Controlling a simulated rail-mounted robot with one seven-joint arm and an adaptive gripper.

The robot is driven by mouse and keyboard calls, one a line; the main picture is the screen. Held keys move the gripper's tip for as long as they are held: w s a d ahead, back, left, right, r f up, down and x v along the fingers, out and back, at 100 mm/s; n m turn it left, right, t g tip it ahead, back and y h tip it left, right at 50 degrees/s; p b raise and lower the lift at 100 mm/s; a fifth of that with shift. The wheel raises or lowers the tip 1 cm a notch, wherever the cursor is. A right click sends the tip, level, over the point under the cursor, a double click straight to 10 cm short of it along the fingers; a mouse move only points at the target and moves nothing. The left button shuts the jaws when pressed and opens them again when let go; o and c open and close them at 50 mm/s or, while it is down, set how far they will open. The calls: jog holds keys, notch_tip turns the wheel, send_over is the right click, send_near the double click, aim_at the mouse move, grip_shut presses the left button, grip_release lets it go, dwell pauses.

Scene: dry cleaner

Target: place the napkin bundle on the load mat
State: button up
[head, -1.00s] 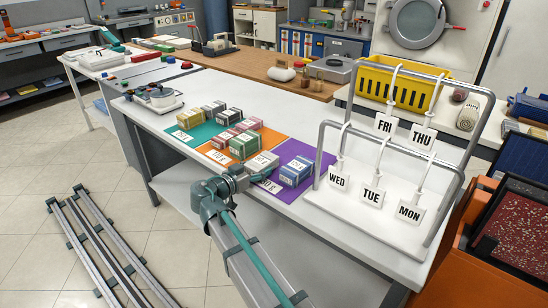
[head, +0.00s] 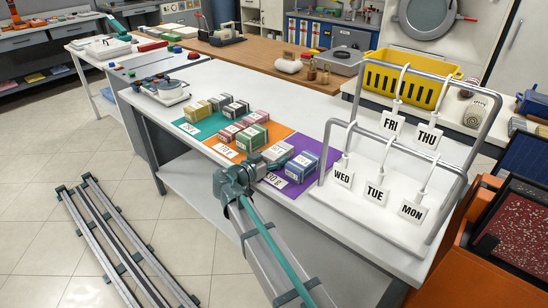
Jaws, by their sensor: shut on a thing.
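Several small wrapped, labelled bundles stand in rows on the worktable. My gripper (head: 262,169) is at the front edge of the purple mat (head: 327,158), and its fingers are small and partly hidden. It appears shut on a pale grey bundle (head: 277,152) at the border of the orange mat (head: 279,137) and the purple mat. I cannot tell whether that bundle touches the table. A blue bundle (head: 302,166) stands on the purple mat just right of it. Red bundles (head: 230,133) and a green one (head: 252,138) stand on the orange mat. The teal mat (head: 190,127) holds yellowish and grey bundles (head: 198,110).
A metal rack (head: 340,120) with hanging day tags stands right of the purple mat. A scale-like device (head: 165,90) is at the table's left end. A yellow basket (head: 410,80) stands behind the rack. Bare white tabletop (head: 290,100) lies behind the mats.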

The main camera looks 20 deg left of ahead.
jog(key=shift+f, duration=0.2)
jog(key=o, duration=1.2)
jog(key=shift+r, duration=0.1)
jog(key=shift+r, duration=0.15)
jog(key=v, duration=1.2)
